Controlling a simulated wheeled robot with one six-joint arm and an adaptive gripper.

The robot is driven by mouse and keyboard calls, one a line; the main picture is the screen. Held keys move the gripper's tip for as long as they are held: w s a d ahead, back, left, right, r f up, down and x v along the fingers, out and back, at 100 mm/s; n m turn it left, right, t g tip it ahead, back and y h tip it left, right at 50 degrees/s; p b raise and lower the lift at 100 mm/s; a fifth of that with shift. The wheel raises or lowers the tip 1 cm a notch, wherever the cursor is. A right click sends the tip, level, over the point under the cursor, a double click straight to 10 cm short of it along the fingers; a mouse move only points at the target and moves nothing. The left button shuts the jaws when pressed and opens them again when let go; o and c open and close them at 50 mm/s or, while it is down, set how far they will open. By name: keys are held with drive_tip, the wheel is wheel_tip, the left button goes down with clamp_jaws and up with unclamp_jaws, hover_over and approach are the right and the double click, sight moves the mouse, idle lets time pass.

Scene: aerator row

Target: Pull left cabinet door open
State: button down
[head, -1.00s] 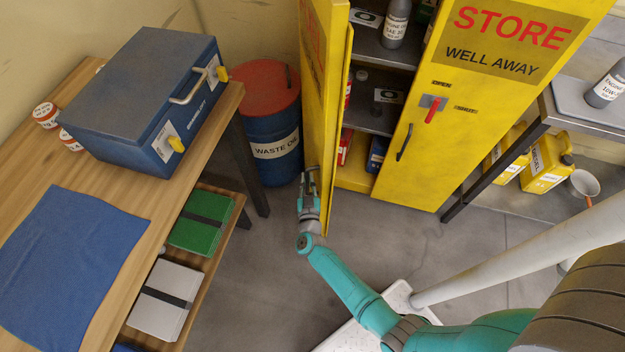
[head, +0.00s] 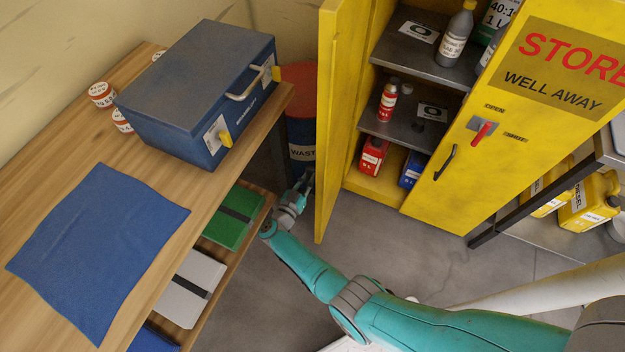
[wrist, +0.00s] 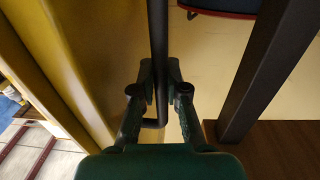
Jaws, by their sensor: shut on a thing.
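The yellow left cabinet door (head: 338,120) stands wide open, its inner face towards me and its free edge nearest. My gripper (head: 306,181) is on the outer side of the door, low near its free edge and partly hidden by it. In the wrist view my gripper (wrist: 160,78) is shut on a dark upright bar handle (wrist: 158,35), with a finger on each side. The door's yellow face (wrist: 50,60) runs along the left there. The yellow cabinet (head: 380,190) shows its shelves with bottles and cans.
The right door (head: 470,150) is shut, with a red latch. A wooden bench (head: 215,150) with a blue toolbox (head: 195,95) stands left, close to my gripper. A waste oil drum (head: 300,130) stands behind the door. A dark bench leg (wrist: 262,75) is right of my fingers.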

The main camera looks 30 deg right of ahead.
drive_tip(key=shift+w+a, duration=0.25)
drive_tip(key=shift+w, duration=0.25)
drive_tip(key=c, duration=1.2)
unclamp_jaws()
drive_tip(key=v, duration=1.2)
drive_tip(key=shift+w+a, duration=0.1)
drive_tip(key=shift+w, duration=0.05)
